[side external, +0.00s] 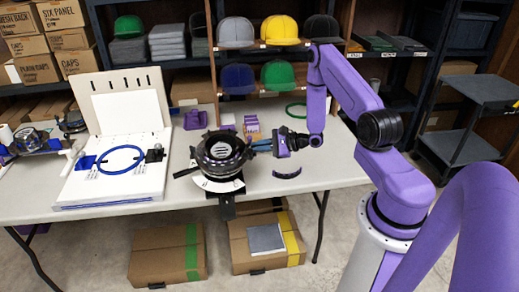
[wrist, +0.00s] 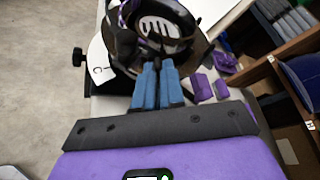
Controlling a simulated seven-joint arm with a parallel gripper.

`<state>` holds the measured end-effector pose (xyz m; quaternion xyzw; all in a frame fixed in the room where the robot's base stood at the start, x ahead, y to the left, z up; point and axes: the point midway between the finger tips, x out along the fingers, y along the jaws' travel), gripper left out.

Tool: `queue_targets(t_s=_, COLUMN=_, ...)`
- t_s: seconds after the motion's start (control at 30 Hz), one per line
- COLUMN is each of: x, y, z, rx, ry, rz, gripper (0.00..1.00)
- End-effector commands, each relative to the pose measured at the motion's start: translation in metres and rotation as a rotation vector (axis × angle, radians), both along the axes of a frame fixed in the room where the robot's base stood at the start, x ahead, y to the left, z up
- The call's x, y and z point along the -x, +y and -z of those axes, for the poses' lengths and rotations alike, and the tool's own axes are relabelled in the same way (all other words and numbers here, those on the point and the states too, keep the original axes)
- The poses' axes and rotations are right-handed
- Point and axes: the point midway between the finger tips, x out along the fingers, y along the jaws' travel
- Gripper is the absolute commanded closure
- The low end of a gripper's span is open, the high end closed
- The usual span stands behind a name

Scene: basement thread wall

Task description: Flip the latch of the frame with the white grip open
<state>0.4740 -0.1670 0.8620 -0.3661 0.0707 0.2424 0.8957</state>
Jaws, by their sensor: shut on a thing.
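A round black cap frame (side external: 221,155) with white bars on it stands on a jig at the table's front edge. In the wrist view the frame (wrist: 160,25) fills the top middle, with its white bars facing me. My gripper (side external: 252,146) reaches it from the right, level with its side. In the wrist view the blue fingers of my gripper (wrist: 157,64) are close together at the frame's near edge, shut on a small dark part that looks like the latch. The fingertips hide most of that part, so its exact position cannot be told.
A white board (side external: 120,170) with a blue hoop (side external: 121,159) lies left of the frame. Another round frame (side external: 31,138) stands at the far left. Purple blocks (side external: 195,119) sit behind, and a dark curved piece (side external: 287,174) lies to the right. Cap shelves (side external: 262,92) stand behind the table.

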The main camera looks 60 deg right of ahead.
Motion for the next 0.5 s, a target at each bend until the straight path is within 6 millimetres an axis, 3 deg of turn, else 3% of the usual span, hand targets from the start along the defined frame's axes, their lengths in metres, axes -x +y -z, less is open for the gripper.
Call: queue_targets(t_s=0.5, x=-0.013, y=-0.019, z=-0.010, rx=-0.371, ry=0.302, rz=-0.007, gripper=1.00)
